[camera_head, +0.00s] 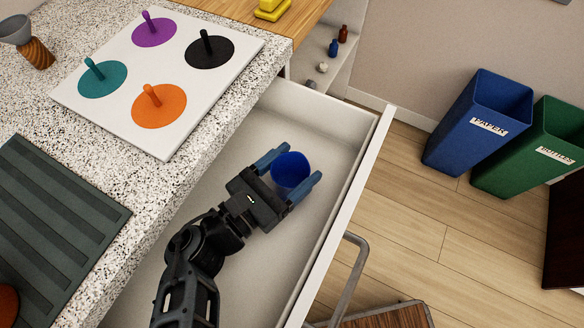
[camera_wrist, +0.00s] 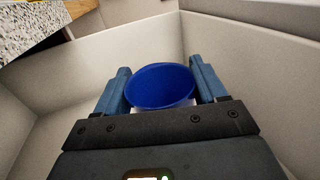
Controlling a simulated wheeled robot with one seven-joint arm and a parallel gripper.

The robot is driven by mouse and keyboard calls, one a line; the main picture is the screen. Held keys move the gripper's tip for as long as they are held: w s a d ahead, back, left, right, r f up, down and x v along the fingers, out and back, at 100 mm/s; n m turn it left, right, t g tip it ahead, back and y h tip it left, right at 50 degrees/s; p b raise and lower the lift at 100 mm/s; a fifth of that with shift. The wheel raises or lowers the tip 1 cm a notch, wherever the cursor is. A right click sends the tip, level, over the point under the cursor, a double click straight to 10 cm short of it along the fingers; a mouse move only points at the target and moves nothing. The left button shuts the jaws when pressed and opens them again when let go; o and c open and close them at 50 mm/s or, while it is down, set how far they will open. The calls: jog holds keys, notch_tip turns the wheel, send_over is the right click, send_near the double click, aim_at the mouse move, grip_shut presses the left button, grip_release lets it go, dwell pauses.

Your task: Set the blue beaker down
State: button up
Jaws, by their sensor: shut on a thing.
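The blue beaker (camera_head: 291,169) is inside the open white drawer (camera_head: 240,133), between the fingers of my gripper (camera_head: 294,164). In the wrist view the beaker (camera_wrist: 161,86) shows its round blue opening, with a finger of my gripper (camera_wrist: 162,88) on each side. My gripper is shut on the beaker. The beaker looks roughly upright. Its base is hidden, so I cannot tell whether it touches the drawer floor.
A speckled counter (camera_head: 224,98) borders the drawer on the left and holds a white board (camera_head: 127,77) with coloured pegged discs. The drawer's front panel (camera_head: 352,205) is to the right. Blue (camera_head: 478,125) and green (camera_head: 535,150) bins stand on the floor.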

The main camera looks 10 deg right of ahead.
aim_at(276, 183)
jog(key=o, duration=1.2)
jog(key=shift+c, duration=0.2)
jog(key=shift+b+v, duration=0.5)
jog(key=shift+v, duration=3.25)
